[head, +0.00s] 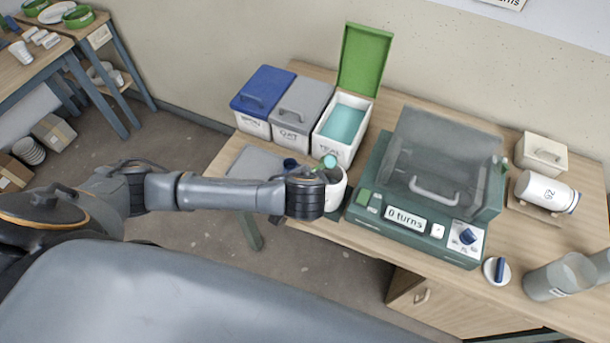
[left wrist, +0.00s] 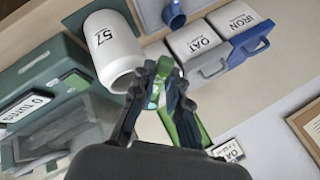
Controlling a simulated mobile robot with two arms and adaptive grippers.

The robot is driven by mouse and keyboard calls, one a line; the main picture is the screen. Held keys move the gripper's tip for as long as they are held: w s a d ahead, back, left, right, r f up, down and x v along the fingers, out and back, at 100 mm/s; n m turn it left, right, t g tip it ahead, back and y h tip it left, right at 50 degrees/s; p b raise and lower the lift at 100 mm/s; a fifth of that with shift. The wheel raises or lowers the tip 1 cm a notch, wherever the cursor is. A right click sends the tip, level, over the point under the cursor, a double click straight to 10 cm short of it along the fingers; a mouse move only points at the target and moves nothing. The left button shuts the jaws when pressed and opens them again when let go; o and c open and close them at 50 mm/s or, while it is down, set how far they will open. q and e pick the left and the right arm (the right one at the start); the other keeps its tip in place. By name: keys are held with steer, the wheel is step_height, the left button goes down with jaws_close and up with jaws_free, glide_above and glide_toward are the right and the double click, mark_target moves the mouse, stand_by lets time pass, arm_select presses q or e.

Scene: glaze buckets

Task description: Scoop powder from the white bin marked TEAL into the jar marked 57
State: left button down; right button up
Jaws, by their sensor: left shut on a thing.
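The white TEAL bin (head: 338,146) stands on the table with its green lid (head: 364,58) raised and teal powder (head: 342,126) inside. The white jar marked 57 (left wrist: 112,50) stands open in front of the bins; in the head view (head: 336,190) my gripper partly covers it. My left gripper (head: 318,172) is at the jar's mouth, shut on a green scoop (head: 329,161), which shows above the jar. In the left wrist view the fingers (left wrist: 163,72) meet just beside the jar's rim. The scoop's bowl and its contents are mostly hidden. My right gripper is not in view.
Closed bins with blue (head: 262,88) and grey (head: 300,103) lids stand left of the TEAL bin. A blue scoop (left wrist: 173,14) rests near the jar. A green machine reading "0 turns" (head: 405,218) stands close right. A jar marked 20 (head: 540,190) lies farther right.

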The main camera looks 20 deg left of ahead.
arm_select(q)
steer(key=shift+w+a+p, duration=0.2)
steer(key=shift+a+p, duration=0.15)
stand_by(0.3)
stand_by(0.4)
steer(key=shift+s+d+t+y, duration=0.2)
steer(key=shift+t+y, duration=0.2)
steer(key=shift+y, duration=0.2)
steer(key=shift+d+r+m+t+y, duration=0.1)
steer(key=shift+m+t+y, duration=0.3)
steer(key=shift+t+y, duration=0.25)
